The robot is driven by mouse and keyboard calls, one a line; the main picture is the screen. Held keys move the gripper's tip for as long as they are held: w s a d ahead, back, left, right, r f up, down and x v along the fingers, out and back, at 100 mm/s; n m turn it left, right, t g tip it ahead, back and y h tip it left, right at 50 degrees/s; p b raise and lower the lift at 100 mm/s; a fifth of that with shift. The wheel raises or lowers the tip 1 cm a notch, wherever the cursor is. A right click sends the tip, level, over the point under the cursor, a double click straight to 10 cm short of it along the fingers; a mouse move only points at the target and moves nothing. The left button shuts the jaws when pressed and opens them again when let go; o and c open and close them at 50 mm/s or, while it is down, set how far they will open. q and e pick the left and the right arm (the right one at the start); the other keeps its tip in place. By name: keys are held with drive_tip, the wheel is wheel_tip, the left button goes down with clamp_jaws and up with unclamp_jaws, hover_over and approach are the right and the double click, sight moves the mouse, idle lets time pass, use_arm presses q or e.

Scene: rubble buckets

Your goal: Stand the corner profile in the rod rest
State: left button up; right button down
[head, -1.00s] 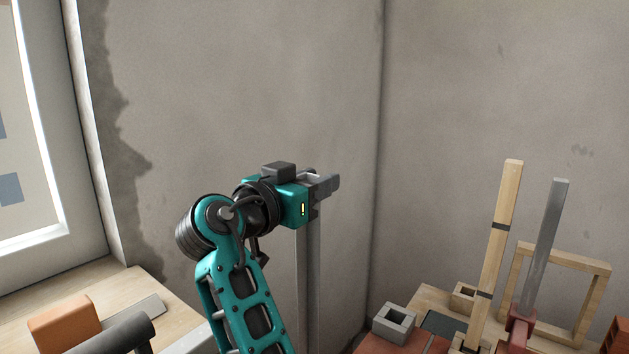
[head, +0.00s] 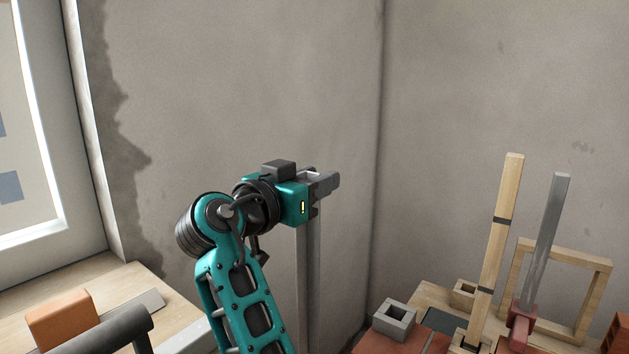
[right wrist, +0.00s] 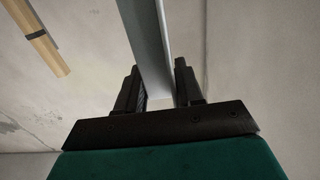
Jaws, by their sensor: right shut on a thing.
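The corner profile (head: 308,275) is a long pale grey metal strip. It hangs upright below my right gripper (head: 322,184), its lower end out of frame. My right gripper is shut on it near its top, in front of the bare wall. In the right wrist view, the profile (right wrist: 153,50) runs between the two dark fingers (right wrist: 160,88). A light wooden frame (head: 560,252) at the right looks like the rod rest, but I cannot be sure. It stands well to the right of my gripper. My left gripper is not in view.
A banded wooden post (head: 497,240) and a grey bar (head: 546,240) in a red holder (head: 522,325) stand near the frame. A hollow grey block (head: 393,320) is left of them. An orange block (head: 60,318) lies on the left wooden surface (head: 120,290).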

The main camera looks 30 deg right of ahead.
sight(315, 220)
drive_tip(key=shift+f+b, duration=0.3)
drive_tip(key=shift+b, duration=0.1)
drive_tip(key=shift+f, duration=0.1)
idle(0.6)
drive_tip(key=shift+f+b, duration=0.8)
drive_tip(key=shift+b, duration=0.05)
drive_tip(key=shift+f, duration=0.15)
drive_tip(key=shift+f+b, duration=1.9)
drive_tip(key=shift+f, duration=0.15)
drive_tip(key=c, duration=0.6)
unclamp_jaws()
drive_tip(key=shift+c, duration=0.2)
drive_tip(key=shift+r, duration=0.1)
